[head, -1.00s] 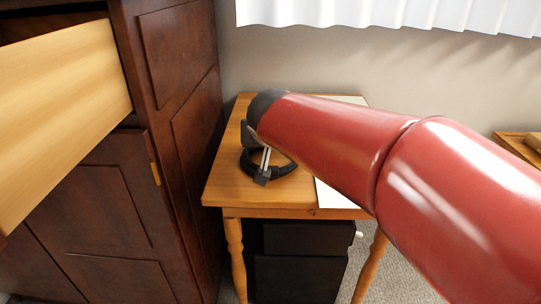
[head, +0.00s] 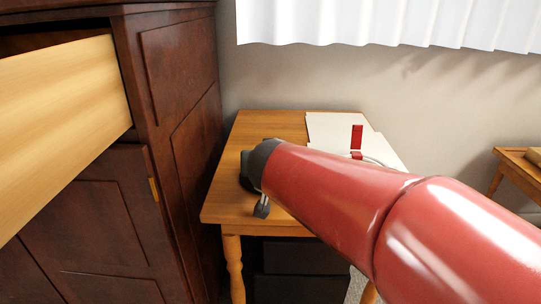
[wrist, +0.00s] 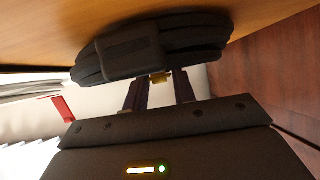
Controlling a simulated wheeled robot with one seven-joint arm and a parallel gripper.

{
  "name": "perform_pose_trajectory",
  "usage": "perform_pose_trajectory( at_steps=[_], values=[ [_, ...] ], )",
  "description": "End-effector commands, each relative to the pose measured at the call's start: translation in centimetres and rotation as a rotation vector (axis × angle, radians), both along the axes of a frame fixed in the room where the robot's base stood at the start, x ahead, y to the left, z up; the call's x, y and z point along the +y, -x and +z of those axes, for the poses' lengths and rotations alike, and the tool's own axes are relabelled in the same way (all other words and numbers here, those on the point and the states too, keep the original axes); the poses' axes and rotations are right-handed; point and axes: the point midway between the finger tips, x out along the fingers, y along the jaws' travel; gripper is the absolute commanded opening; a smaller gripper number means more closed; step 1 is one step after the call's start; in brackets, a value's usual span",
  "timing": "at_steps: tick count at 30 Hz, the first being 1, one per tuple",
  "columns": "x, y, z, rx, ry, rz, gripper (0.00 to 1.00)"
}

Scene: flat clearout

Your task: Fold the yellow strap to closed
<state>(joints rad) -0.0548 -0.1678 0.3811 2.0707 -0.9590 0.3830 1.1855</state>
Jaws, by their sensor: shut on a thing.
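The yellow strap (wrist: 160,77) shows in the wrist view as a small yellow piece at the edge of a dark, layered, rounded thing (wrist: 185,42). That dark thing lies against the wooden table top, which is at the top of this tilted view. My gripper (wrist: 157,82) has its two fingers on either side of the yellow piece and is shut on it. How far the strap is folded cannot be seen.
The wooden table (head: 225,205) stands beside a dark wood cabinet (head: 185,120) with a pale drawer (head: 60,95) pulled out at left. White sheets (head: 330,128) and a red item (head: 357,137) lie at the table's back right. A white curtain (head: 390,22) hangs behind.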

Motion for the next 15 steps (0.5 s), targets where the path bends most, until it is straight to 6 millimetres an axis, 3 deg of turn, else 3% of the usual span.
perform_pose_trajectory(
  at_steps=[2,3,7,15],
  values=[
    [0.01,0.00,-0.12,0.002,0.000,0.000,0.04],
    [0.01,0.00,-0.12,0.002,0.000,0.000,0.30],
    [0.00,0.00,-0.10,0.002,0.000,0.000,0.47],
    [0.00,0.00,-0.06,0.001,0.000,0.000,0.47]
  ],
)
